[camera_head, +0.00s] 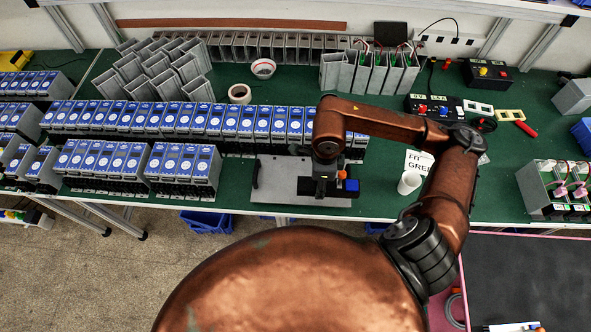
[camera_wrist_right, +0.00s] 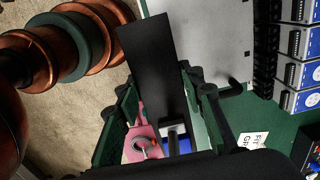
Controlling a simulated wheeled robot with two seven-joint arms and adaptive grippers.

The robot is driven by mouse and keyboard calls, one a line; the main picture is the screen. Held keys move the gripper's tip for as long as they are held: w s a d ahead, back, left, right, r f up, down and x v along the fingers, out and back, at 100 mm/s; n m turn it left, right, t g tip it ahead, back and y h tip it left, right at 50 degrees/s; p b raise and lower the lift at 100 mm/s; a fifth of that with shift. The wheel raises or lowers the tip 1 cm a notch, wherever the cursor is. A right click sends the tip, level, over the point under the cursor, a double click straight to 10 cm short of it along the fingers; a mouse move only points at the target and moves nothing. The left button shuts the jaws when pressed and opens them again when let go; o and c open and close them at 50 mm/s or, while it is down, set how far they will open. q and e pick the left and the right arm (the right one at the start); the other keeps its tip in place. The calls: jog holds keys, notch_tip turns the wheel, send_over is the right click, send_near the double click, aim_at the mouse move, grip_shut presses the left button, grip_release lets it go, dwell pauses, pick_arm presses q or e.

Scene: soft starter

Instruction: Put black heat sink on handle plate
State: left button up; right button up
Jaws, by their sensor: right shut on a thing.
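The handle plate (camera_head: 287,181) is a flat silver-grey plate at the front edge of the green bench, with a black handle (camera_head: 256,173) at its left end. Its pale surface also shows in the right wrist view (camera_wrist_right: 205,35). My right gripper (camera_head: 325,188) is over the right part of the plate in the head view. In the right wrist view, the gripper (camera_wrist_right: 160,100) is shut on the black heat sink (camera_wrist_right: 152,60), a flat dark slab. It overlaps the plate's edge in that view; I cannot tell whether they touch. My left gripper is not in view.
Rows of blue-fronted units (camera_head: 180,118) stand behind and left of the plate. A white cup (camera_head: 409,182) and a paper sign (camera_head: 419,163) are to the right. Grey housings (camera_head: 160,70) crowd the back.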

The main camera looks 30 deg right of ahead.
jog(key=w+a+f+p, duration=0.1)
jog(key=w+f+p, duration=0.15)
jog(key=w, duration=0.55)
send_over(295, 179)
jog(key=s, duration=0.1)
notch_tip(295, 179, down, 6)
jog(key=shift+d+r, duration=0.1)
jog(key=shift+w+f, duration=0.2)
jog(key=shift+f, duration=0.05)
jog(key=shift+w+f, duration=0.2)
jog(key=shift+f, duration=0.1)
notch_tip(295, 179, down, 3)
jog(key=shift+r+p, duration=0.1)
jog(key=shift+p, duration=0.75)
jog(key=shift+f, duration=0.25)
jog(key=o, duration=1.4)
